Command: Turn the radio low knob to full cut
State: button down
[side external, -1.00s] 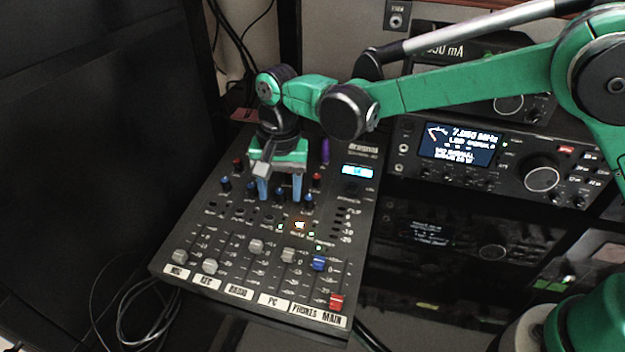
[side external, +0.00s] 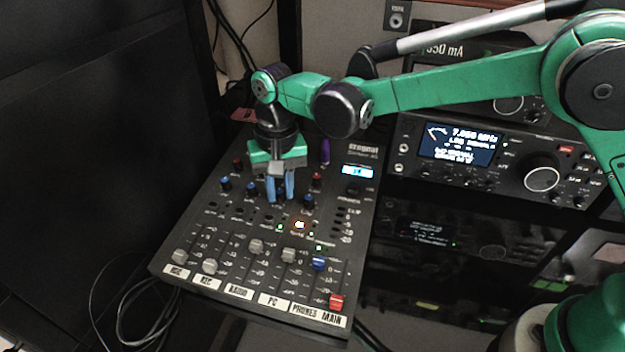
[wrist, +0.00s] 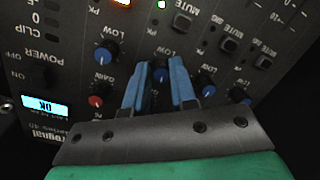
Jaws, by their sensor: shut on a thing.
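The radio low knob (wrist: 160,76) is a small blue-topped knob on the mixer (side external: 197,285), in the third column from the left in the side view. My gripper (side external: 281,196) points down over the mixer, with its blue fingers close together around that knob. The wrist view also shows my gripper (wrist: 161,82) with one finger on each side of the knob, shut on it. The fingers hide most of the knob, so I cannot read where its pointer stands.
Other low knobs stand close on both sides, one blue knob (wrist: 105,52) to the left and another (wrist: 206,86) to the right in the wrist view. A red-topped knob (wrist: 97,101) is also near. A radio set (side external: 462,145) stands right of the mixer.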

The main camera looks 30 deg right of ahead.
jog(key=n, duration=0.5)
jog(key=shift+w+n+g+h, duration=0.1)
jog(key=shift+n+g+h, duration=0.2)
jog(key=n, duration=0.6)
jog(key=shift+h, duration=0.4)
jog(key=n, duration=0.6)
jog(key=shift+a+n+h, duration=0.15)
jog(key=shift+n+h, duration=0.15)
jog(key=shift+h, duration=0.1)
jog(key=n, duration=0.5)
jog(key=shift+t, duration=0.4)
jog(key=shift+n, duration=0.3)
jog(key=c, duration=0.7)
grip_release()
jog(key=shift+a+r, duration=0.2)
jog(key=shift+r, duration=0.7)
jog(key=shift+a+r, duration=0.15)
jog(key=shift+r, duration=0.8)
jog(key=shift+a+r, duration=0.2)
jog(key=shift+r, duration=0.7)
